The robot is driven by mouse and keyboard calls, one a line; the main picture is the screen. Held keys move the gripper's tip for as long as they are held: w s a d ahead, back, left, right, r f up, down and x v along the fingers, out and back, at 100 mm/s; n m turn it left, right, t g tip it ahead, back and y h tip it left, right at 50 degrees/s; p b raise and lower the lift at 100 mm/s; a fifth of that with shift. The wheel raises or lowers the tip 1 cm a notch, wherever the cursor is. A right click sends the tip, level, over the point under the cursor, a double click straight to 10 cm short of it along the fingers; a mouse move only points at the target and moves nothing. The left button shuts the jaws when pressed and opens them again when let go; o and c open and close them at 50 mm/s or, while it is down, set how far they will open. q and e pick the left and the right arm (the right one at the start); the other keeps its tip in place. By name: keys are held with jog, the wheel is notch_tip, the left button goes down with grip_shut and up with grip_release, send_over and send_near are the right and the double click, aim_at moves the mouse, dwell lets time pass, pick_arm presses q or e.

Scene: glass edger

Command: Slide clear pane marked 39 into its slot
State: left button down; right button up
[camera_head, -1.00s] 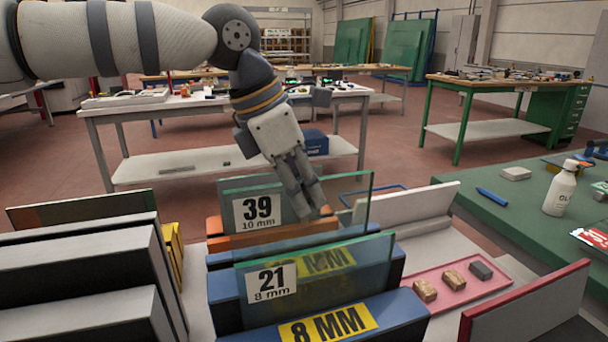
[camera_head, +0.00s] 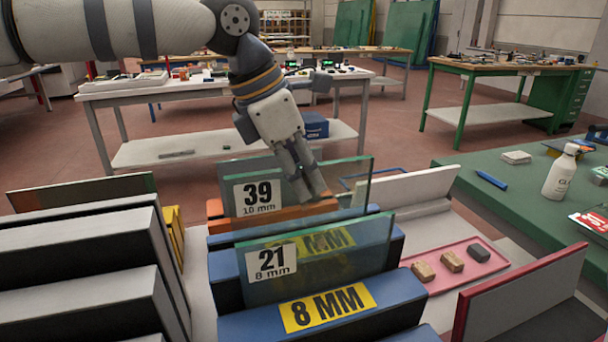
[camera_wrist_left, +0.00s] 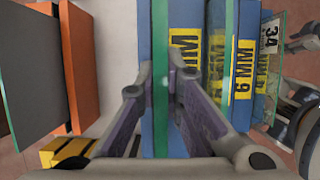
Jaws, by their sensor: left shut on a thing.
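The clear pane marked 39 (camera_head: 345,181), with its white 39 / 10 mm label, stands upright in the head view, above the blue rack blocks and by an orange block. My left gripper (camera_head: 318,194) is shut on it, fingers pointing down near its right part. In the left wrist view the fingers (camera_wrist_left: 165,90) close on the pane's green edge (camera_wrist_left: 160,35), between blue blocks (camera_wrist_left: 190,15). The pane's lower edge is hidden, so I cannot tell how deep it sits.
A pane marked 21 (camera_head: 355,251) stands in front, behind a blue 8 MM block (camera_head: 385,300). Dark-sided boards (camera_head: 75,240) stand at left. A pink tray (camera_head: 478,272) with small blocks lies at right. A green bench (camera_head: 470,150) holds a white bottle (camera_head: 560,172).

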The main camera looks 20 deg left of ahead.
pick_arm(q)
jog(key=shift+f, duration=0.1)
jog(key=c, duration=1.6)
grip_release()
jog(key=shift+c, duration=0.2)
jog(key=shift+f, duration=0.1)
jog(key=v, duration=1.2)
